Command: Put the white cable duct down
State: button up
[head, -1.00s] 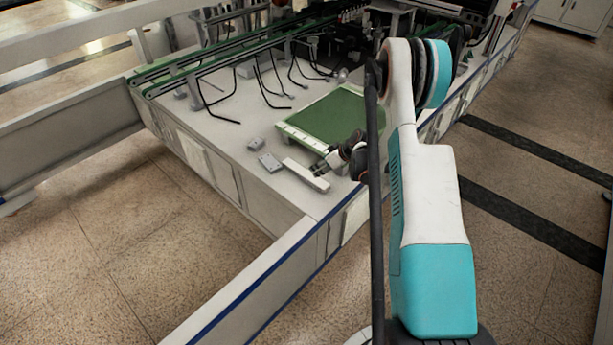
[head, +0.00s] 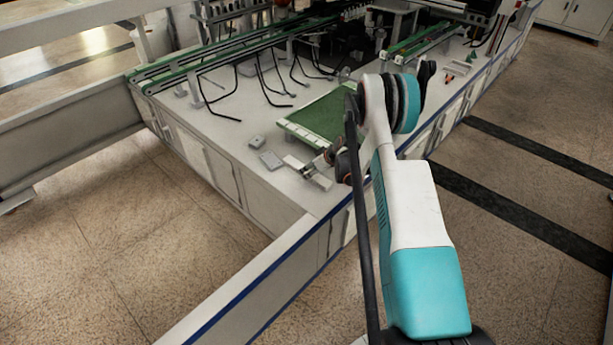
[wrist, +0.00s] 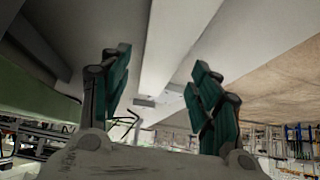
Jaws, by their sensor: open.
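The white cable duct (head: 322,182) lies on the pale worktop near its front corner, in front of the green mat. My gripper (head: 309,170) is over the middle of the duct and hides part of it. In the wrist view the duct (wrist: 172,40) runs lengthwise between the two teal fingers of my gripper (wrist: 162,88). The fingers stand apart, with a gap visible on each side of the duct. The head view is too small to show any contact between fingers and duct.
The green mat (head: 325,115) with a pale edge strip lies behind the duct. A small grey box (head: 256,141) and a flat grey plate (head: 271,160) lie to the left. Black bent rods (head: 262,85) stand farther back. The blue-trimmed worktop edge is close in front.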

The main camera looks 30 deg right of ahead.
jog(key=x, duration=0.2)
jog(key=shift+w+f+b, duration=0.25)
jog(key=shift+f+b, duration=0.05)
jog(key=shift+b, duration=0.05)
jog(key=shift+r, duration=0.1)
jog(key=shift+c, duration=0.3)
jog(key=c, duration=1.2)
jog(key=shift+r, duration=0.1)
